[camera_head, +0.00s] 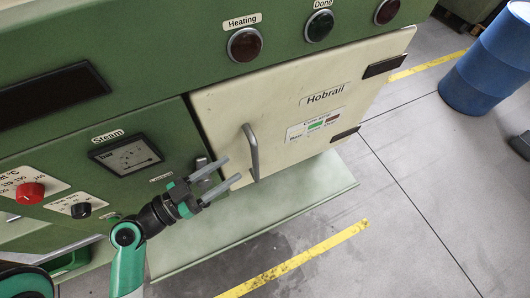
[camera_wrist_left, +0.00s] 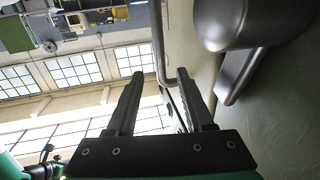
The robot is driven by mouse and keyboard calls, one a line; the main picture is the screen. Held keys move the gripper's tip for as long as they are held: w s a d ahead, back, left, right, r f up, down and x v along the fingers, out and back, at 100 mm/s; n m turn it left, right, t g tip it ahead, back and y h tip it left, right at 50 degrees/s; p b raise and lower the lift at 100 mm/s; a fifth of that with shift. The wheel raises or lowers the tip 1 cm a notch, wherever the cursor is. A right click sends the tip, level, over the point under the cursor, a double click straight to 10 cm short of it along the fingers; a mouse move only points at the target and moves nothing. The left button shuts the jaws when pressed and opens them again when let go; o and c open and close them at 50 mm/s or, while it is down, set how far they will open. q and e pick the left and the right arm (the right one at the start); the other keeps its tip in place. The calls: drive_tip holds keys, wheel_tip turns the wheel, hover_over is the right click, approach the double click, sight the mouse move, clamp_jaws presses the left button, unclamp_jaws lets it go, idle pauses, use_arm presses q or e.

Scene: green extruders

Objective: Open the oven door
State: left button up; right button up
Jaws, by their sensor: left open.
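The cream oven door (camera_head: 290,105), labelled "Hobrail", looks shut in the green machine front. Its grey vertical bar handle (camera_head: 251,152) is near the door's left edge; a slim bar that looks like this handle (camera_wrist_left: 158,45) shows ahead of the fingertips in the wrist view. My left gripper (camera_head: 230,169) is open and empty, just left of the handle, its fingers pointing towards it. I see no contact. A metal latch (camera_head: 201,166) sits beside the door, partly hidden by the gripper; rounded metal hardware (camera_wrist_left: 245,65) shows large at right in the wrist view. My right gripper is out of view.
A green ledge (camera_head: 300,198) juts out below the door. Dark hinges (camera_head: 384,66) are on the door's right side. Lamps (camera_head: 245,45) and a steam gauge (camera_head: 127,154) are on the panel. A blue barrel (camera_head: 488,70) stands at right; the floor before the door is clear.

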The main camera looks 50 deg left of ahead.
use_arm(q)
drive_tip(key=w+d+p, duration=0.1)
drive_tip(key=w+p, duration=0.2)
drive_tip(key=w, duration=0.8)
drive_tip(key=shift+w+d, duration=0.25)
drive_tip(key=shift+w, duration=0.1)
drive_tip(key=shift+r, duration=0.1)
clamp_jaws()
idle(0.8)
